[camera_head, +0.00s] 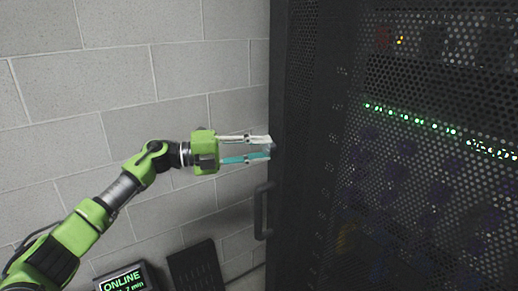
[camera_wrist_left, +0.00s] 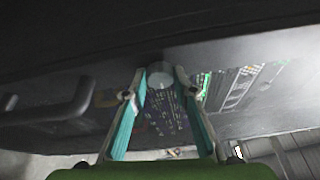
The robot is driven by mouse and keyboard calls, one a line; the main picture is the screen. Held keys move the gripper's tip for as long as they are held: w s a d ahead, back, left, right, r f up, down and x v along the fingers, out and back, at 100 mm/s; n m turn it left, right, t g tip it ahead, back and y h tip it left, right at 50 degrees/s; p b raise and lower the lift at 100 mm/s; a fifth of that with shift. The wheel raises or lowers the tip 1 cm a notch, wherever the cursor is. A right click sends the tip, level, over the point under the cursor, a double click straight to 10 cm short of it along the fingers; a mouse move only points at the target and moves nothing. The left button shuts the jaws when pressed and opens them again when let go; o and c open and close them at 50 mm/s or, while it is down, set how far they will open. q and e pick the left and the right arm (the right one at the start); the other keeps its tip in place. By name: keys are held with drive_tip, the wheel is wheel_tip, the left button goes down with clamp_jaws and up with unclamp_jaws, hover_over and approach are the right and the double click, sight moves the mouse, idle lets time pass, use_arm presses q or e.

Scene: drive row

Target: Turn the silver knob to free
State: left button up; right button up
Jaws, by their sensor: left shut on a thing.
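The silver knob (camera_wrist_left: 160,74) sticks out of the dark rack door's edge; it shows between my fingertips in the left wrist view. In the head view only a small bit of the knob (camera_head: 272,146) shows, mostly hidden by the fingers. My left gripper (camera_head: 267,147) reaches in from the left with its two teal-lined fingers shut on the knob, one on each side. The knob's turn position cannot be read. My right gripper is in neither view.
A dark perforated rack door (camera_head: 345,150) fills the right, with green lights behind it. A bar handle (camera_head: 262,212) juts out below the knob; it also shows in the left wrist view (camera_wrist_left: 62,106). A small screen reading "ONLINE" (camera_head: 122,280) stands low by the block wall (camera_head: 130,80).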

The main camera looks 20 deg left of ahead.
use_arm(q)
drive_tip(key=shift+m, duration=0.3)
drive_tip(key=o, duration=1.1)
drive_tip(key=shift+d, duration=0.1)
drive_tip(key=v, duration=1.2)
drive_tip(key=shift+r, duration=0.1)
